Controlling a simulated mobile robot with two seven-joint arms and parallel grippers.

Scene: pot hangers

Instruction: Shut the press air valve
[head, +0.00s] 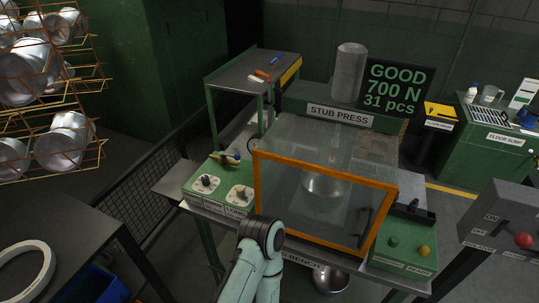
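The stub press (340,117) stands in the middle behind a clear guard with an orange frame (262,195). Neither gripper shows.
A metal pot (325,186) shows behind the guard. The right panel has a green button (393,241) and a yellow button (424,251). A grey box (505,218) with a red knob stands at right. A dark table (70,225) is at left.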

